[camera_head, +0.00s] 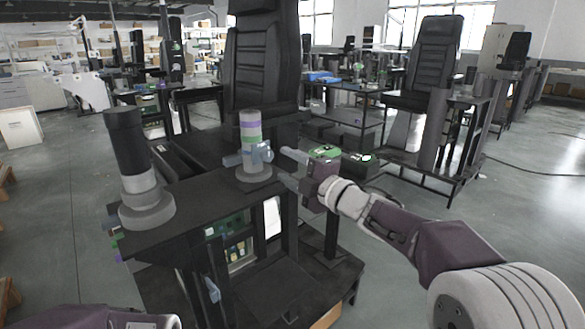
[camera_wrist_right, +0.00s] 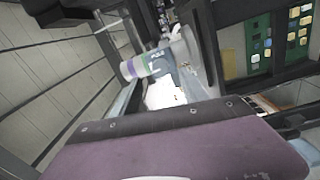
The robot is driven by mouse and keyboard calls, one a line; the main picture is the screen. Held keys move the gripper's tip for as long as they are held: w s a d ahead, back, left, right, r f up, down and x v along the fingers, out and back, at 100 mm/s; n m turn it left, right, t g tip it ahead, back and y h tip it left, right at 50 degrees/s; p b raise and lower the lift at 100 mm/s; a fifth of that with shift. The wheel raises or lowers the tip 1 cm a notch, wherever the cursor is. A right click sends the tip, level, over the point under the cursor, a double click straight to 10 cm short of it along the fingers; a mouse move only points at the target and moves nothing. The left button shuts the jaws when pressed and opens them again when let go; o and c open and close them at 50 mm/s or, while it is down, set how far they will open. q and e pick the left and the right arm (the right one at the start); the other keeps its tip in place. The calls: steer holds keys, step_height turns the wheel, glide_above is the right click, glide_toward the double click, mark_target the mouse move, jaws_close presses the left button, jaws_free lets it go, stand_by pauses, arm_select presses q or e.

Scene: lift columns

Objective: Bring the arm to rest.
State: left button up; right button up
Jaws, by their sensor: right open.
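My right gripper (camera_head: 281,164) reaches in from the right in the head view. Its two fingers are apart and nothing shows between them. They point at a pale lift column (camera_head: 250,127) with purple and green bands, standing upright on the dark bench. A grey-blue fitting (camera_head: 262,152) sits on that column, with a small gap between it and the fingers. In the right wrist view the banded column (camera_wrist_right: 146,64) lies ahead of the purple gripper body. My left gripper is not in view; only part of my left arm shows at the bottom left.
A black and grey column (camera_head: 131,150) stands at the left end of the dark bench (camera_head: 205,200). A black seat (camera_head: 262,60) rises behind the bench. Green circuit boards (camera_head: 325,152) lie close behind my right wrist. Open grey floor (camera_head: 475,235) is at the right.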

steer(key=s+d+f+m+g+h, duration=0.25)
steer(key=d+f+m, duration=0.2)
steer(key=f, duration=0.35)
steer(key=s+d+f+m+g+h, duration=0.1)
steer(key=s+d+f+m+h, duration=0.4)
steer(key=f, duration=0.4)
steer(key=s+d+f+m+g+h, duration=0.2)
steer(key=s+d+f+m+h, duration=0.1)
steer(key=f+m, duration=0.4)
steer(key=s+d+f+m+g, duration=0.1)
steer(key=s+f+m+g, duration=0.2)
steer(key=s+f, duration=0.4)
steer(key=s+f+m+g, duration=0.3)
steer(key=s+f+g, duration=0.15)
steer(key=s, duration=0.45)
step_height(320, 180, up, 31)
steer(key=s+m+p, duration=0.1)
steer(key=s+p, duration=0.1)
steer(key=p, duration=2.9)
steer(key=shift+s+g+p, duration=0.25)
steer(key=shift+g+p, duration=0.05)
